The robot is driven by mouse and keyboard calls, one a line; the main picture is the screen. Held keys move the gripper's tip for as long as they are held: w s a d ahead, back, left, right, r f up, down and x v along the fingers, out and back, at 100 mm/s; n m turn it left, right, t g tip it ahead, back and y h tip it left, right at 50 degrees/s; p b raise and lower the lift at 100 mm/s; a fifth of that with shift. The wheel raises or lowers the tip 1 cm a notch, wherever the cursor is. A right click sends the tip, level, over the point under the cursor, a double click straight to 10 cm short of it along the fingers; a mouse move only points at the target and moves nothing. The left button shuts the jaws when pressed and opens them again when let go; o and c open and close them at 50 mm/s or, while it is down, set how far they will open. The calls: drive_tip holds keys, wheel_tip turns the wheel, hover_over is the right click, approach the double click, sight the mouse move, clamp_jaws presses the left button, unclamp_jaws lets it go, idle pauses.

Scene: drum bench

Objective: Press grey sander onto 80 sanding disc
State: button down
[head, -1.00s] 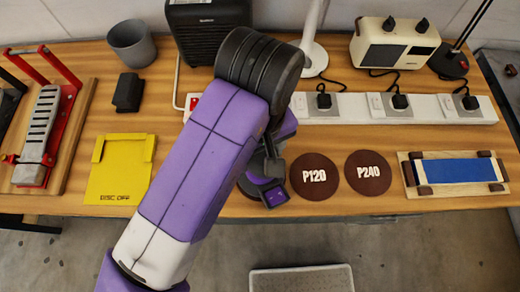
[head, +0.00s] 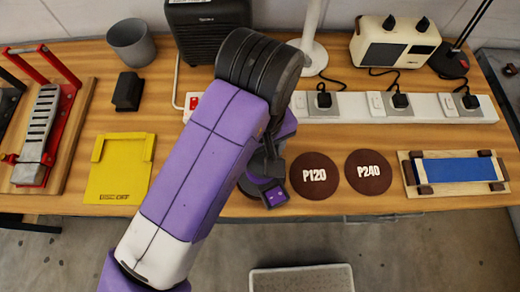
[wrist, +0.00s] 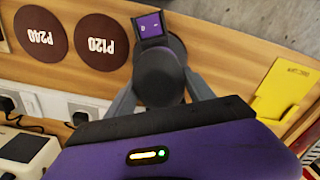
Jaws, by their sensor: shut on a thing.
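The sander (wrist: 158,76) is a dark grey round-headed tool with a small purple panel. In the wrist view it sits between the two fingers of my gripper (wrist: 160,88), which is shut on it. In the head view the sander (head: 262,183) shows partly behind my arm, near the bench's front edge, just left of the P120 disc. It looks upright and low over the bench top; whether its base touches what is beneath cannot be told. No disc marked 80 shows; the spot under the sander is hidden.
Brown discs marked P120 (head: 314,176) and P240 (head: 368,172) lie right of the sander. A yellow DISC OFF plate (head: 118,175) lies left. A blue-topped wooden block (head: 458,172) is at far right. A power strip (head: 430,108) runs behind. Bare bench lies between the plate and my arm.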

drive_tip(key=shift+r, duration=0.25)
